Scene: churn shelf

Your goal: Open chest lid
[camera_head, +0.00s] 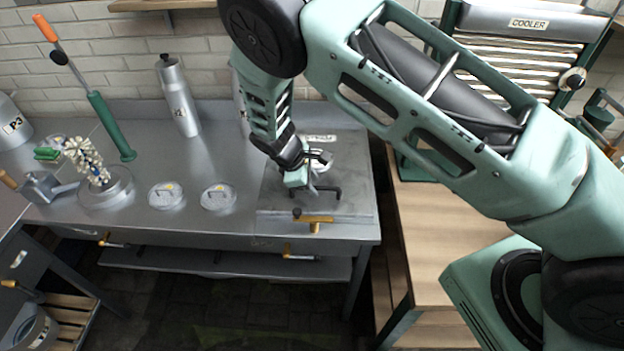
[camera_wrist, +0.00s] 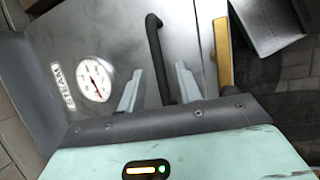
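The chest is a flat grey steel box at the right end of the steel bench. Its lid (camera_head: 355,193) lies flat and looks closed; it also fills the wrist view (camera_wrist: 110,35). A black bar handle (camera_wrist: 154,45) stands on the lid, and a brass latch bar (camera_head: 314,219) is at the front edge. My gripper (camera_wrist: 160,84) is over the lid, with its two pale fingers apart on either side of the handle's near end. Gaps show between fingers and handle. In the head view my gripper (camera_head: 308,182) partly hides the handle and gauge.
A round gauge (camera_wrist: 95,79) and a STEAM label (camera_wrist: 62,87) are on the lid. Two round discs (camera_head: 165,195) lie left of the chest. A steel bottle (camera_head: 178,97) stands behind. A wooden bench (camera_head: 430,235) with a cooler (camera_head: 525,50) is to the right.

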